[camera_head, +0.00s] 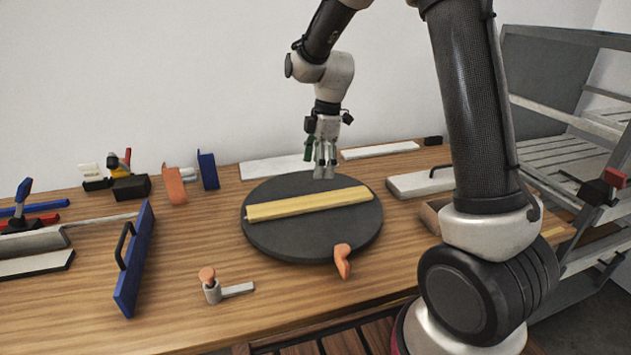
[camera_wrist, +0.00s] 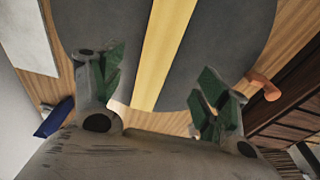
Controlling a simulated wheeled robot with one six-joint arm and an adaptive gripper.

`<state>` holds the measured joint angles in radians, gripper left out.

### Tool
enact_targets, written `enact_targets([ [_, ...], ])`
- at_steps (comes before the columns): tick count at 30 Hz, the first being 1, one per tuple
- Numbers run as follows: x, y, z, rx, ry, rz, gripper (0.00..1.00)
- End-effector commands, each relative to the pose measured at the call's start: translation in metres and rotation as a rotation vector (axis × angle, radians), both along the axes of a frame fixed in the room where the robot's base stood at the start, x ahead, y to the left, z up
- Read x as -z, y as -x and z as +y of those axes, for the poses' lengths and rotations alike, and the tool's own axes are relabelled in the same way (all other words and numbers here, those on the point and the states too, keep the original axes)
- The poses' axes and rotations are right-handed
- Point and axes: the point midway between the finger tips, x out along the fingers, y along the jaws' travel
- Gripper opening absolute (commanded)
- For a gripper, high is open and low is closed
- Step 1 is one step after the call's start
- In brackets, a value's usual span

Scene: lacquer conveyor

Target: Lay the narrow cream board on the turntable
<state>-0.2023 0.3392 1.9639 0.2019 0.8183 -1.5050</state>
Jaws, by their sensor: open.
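A narrow pale yellow-cream board (camera_head: 310,203) lies flat across the round dark turntable (camera_head: 290,240), its left end close to the rim. In the wrist view the board (camera_wrist: 165,45) runs between my spread fingers, with the turntable (camera_wrist: 225,40) on both sides of it. My gripper (camera_head: 325,172) hangs pointing down over the far part of the turntable, behind the board in the head view. Its green-padded fingers (camera_wrist: 160,92) are apart, with nothing gripped between them. I cannot tell the exact height of the fingertips above the turntable.
An orange-handled piece (camera_head: 342,260) sits at the turntable's front rim. White panels (camera_head: 270,167) and (camera_head: 380,150) lie behind. A blue handled board (camera_head: 133,260) and a small orange-topped clamp (camera_head: 210,285) stand left. A white handled block (camera_head: 420,183) is right.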

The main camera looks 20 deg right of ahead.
Motion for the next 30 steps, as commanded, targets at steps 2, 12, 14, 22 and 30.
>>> enact_targets([
  [2,-0.01,-0.001,-0.001,0.0,0.0,-0.002,0.75],
  [12,-0.038,0.013,-0.013,0.085,0.002,-0.013,0.75],
  [14,-0.057,0.027,-0.023,0.175,0.002,-0.026,0.75],
  [22,-0.142,0.147,-0.088,0.834,-0.034,-0.102,0.75],
  [30,-0.155,0.254,-0.126,1.402,-0.136,-0.162,0.75],
])
